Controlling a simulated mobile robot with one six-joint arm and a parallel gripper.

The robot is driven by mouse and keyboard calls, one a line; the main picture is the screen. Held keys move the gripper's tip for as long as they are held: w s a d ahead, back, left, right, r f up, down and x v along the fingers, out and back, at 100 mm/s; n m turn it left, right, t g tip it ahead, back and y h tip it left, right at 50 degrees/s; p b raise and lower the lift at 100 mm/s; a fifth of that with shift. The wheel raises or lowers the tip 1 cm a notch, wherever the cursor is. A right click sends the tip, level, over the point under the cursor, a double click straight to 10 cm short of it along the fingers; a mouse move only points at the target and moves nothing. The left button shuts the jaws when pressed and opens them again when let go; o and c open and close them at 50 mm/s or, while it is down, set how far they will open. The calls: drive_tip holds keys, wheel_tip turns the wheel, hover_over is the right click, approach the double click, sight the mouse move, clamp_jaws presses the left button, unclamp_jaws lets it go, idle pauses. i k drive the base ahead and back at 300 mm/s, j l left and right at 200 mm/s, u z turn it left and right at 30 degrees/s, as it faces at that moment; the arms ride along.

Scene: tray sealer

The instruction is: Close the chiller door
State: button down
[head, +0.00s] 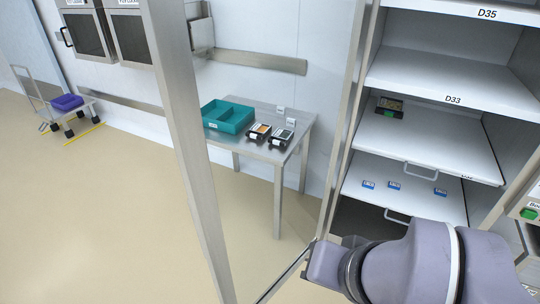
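The chiller (432,72) stands at the right with its front open, showing white shelves. Its door (195,150) is a clear pane in a metal frame, swung out towards me. The door's long upright frame bar crosses the view left of the middle, and its lower edge runs down beside my arm. My gripper (318,264) is low in the view, close to the lower part of the door frame. Its fingers are mostly hidden by the wrist, so I cannot tell whether it touches the door or is open or shut.
Small blue-labelled packs (394,185) and a dark tray pack (390,106) are on chiller shelves. A metal table (285,160) with a teal bin (228,117) and two devices shows through the door. A cart with a purple item (67,102) is far left. Floor at left is clear.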

sight(164, 22)
drive_tip(key=i+j+z, duration=0.1)
drive_tip(key=j+z, duration=0.3)
drive_tip(key=j, duration=0.25)
drive_tip(key=j+z, duration=0.35)
drive_tip(key=j, duration=0.25)
drive_tip(key=j+z, duration=0.4)
drive_tip(key=j, duration=0.3)
drive_tip(key=k+j+z, duration=0.15)
drive_tip(key=j+z, duration=0.2)
drive_tip(key=j, duration=0.25)
drive_tip(key=i+u, duration=0.1)
drive_tip(key=u, duration=0.4)
